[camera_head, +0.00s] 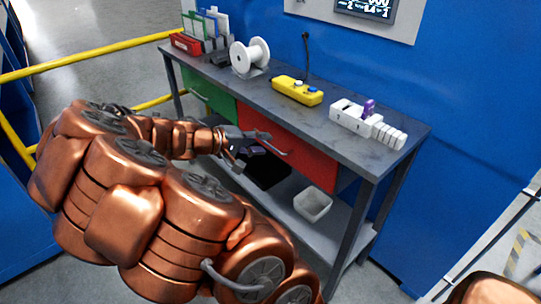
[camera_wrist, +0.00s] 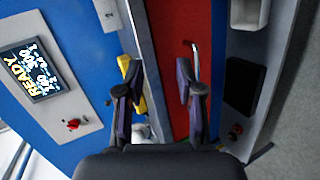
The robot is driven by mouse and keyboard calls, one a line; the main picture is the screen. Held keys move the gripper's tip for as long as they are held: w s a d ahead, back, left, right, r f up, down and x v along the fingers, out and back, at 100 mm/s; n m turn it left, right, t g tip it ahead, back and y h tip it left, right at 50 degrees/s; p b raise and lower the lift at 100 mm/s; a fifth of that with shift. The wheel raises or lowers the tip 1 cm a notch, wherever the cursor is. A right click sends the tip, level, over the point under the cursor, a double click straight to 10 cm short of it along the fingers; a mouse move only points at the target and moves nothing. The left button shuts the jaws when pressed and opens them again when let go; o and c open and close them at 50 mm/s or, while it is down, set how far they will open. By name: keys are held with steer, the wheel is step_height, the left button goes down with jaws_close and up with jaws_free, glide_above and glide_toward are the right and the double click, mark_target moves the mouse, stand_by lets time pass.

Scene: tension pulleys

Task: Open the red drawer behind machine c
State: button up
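The red drawer (camera_head: 300,145) is in the front of a grey workbench (camera_head: 325,105), right of a green drawer (camera_head: 212,98). It looks shut. In the wrist view the red drawer front (camera_wrist: 180,40) lies ahead, between and beyond my fingers. Its silver bar handle (camera_wrist: 195,60) shows just beyond the tip of my right-hand finger. My gripper (camera_wrist: 157,75) is open, with nothing between its fingers. In the head view my gripper (camera_head: 245,150) is in front of the drawers, near the red drawer's left end. I cannot tell whether it touches the handle.
On the bench top stand a yellow control box (camera_head: 297,91), a white spool (camera_head: 249,57), white blocks (camera_head: 368,124) and a file rack at the far left. A lower shelf holds a grey bin (camera_head: 312,204) and a black tray. Yellow rails (camera_head: 95,57) run at left.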

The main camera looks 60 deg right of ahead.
mark_target(271, 145)
steer(key=w+d+f+n+t+h+b, duration=0.1)
steer(key=w+d+f+h+b, duration=0.15)
steer(key=w+f, duration=0.2)
steer(key=w+d+f+n+t+h+b, duration=0.1)
steer(key=w+d+f+n+b, duration=0.1)
steer(key=w+d+f, duration=0.3)
steer(key=shift+s+d+f+p, duration=0.1)
steer(key=shift+s+d+f, duration=0.45)
steer(key=shift+d, duration=0.5)
steer(key=shift+s+d+f+p, duration=0.1)
steer(key=shift+s+d+f, duration=0.3)
steer(key=shift+s+d, duration=0.55)
steer(key=shift+s+d+f+p, duration=0.1)
steer(key=shift+s+d+f, duration=0.4)
steer(key=shift+d, duration=0.7)
jaws_close()
